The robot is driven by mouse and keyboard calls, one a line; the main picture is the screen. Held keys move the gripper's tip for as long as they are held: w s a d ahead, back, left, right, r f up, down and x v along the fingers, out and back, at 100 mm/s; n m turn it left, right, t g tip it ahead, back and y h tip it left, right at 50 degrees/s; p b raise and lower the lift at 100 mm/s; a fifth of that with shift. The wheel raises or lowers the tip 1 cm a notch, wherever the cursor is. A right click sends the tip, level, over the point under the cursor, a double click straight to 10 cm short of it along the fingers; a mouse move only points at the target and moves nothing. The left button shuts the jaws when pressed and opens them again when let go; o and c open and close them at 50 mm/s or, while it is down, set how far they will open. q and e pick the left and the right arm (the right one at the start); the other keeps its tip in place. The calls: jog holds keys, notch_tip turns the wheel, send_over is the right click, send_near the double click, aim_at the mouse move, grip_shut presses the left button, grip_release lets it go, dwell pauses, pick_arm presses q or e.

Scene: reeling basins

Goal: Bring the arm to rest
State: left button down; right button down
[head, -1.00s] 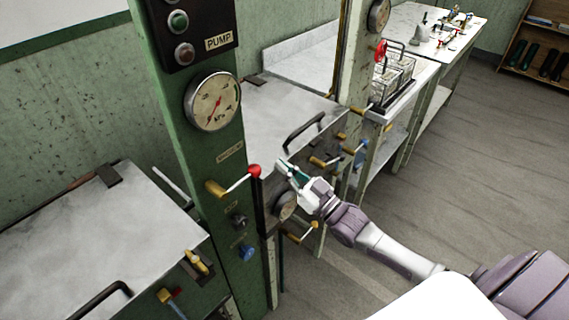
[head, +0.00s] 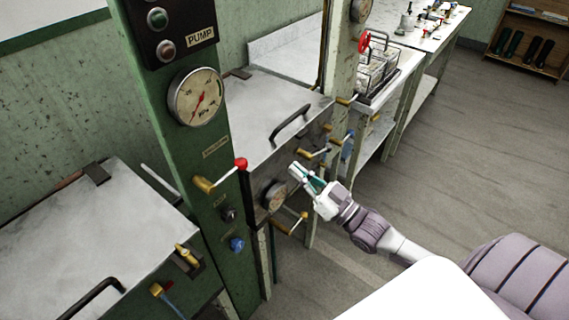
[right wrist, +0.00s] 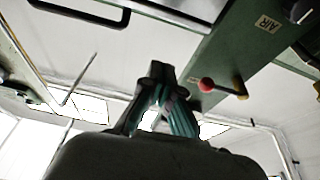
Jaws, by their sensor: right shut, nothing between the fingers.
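My right gripper (head: 303,178) is shut and empty. In the head view it is in the air in front of the middle basin, to the right of the basin's round dial (head: 273,196) and apart from the levers. In the right wrist view the gripper's dark and teal fingers (right wrist: 160,85) come together at the tips with nothing between them. A red-knobbed lever (head: 240,164) on the green column is left of the gripper; its knob also shows in the right wrist view (right wrist: 206,85). My left gripper is not in view.
The green column (head: 180,145) carries a pressure gauge (head: 196,97) and a PUMP panel. Lidded steel basins stand on both sides, the near one (head: 70,240) at lower left. Brass levers (head: 290,224) stick out beside my right gripper. The floor (head: 440,150) at right is clear.

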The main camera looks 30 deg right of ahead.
jog(key=s+d+f+m+g+h, duration=0.1)
jog(key=s+d+f+g+h, duration=0.15)
jog(key=f, duration=0.85)
jog(key=s+d+f+m+g+h, duration=0.1)
jog(key=s+f+g+h, duration=0.15)
jog(key=f, duration=0.95)
jog(key=s+d+f+m+g+h, duration=0.1)
jog(key=s+d+f+g+h, duration=0.15)
jog(key=f, duration=0.85)
jog(key=s+a+f+g, duration=0.4)
jog(key=s+f+g, duration=0.1)
jog(key=s+f, duration=0.9)
jog(key=s+a+f+g, duration=0.3)
jog(key=s+f, duration=0.1)
jog(key=s, duration=0.5)
jog(key=s+a+f+g, duration=0.3)
jog(key=s+a+f, duration=0.1)
jog(key=s, duration=0.5)
jog(key=shift+s+f+n+h, duration=0.25)
jog(key=shift+n+h, duration=0.15)
jog(key=shift+h, duration=0.05)
